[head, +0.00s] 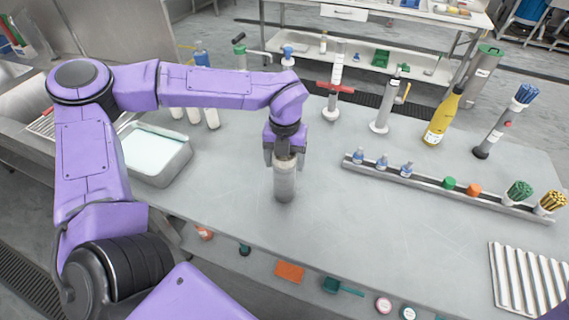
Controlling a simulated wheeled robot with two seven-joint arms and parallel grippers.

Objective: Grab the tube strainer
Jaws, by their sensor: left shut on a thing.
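My left gripper (285,158) points down at the middle of the metal table (240,215). It is shut on the top of a grey, upright cylinder (285,182), which may be the tube strainer. The cylinder's upper end is hidden between the fingers. Its lower end is at or just above the table top; I cannot tell which. My right gripper is not in view.
A long rail (450,188) with small bottles and brushes lies to the right. A yellow bottle (442,118) and metal cylinders stand behind it. A white-filled tray (152,152) is at the left. A ribbed rack (525,280) lies at the front right.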

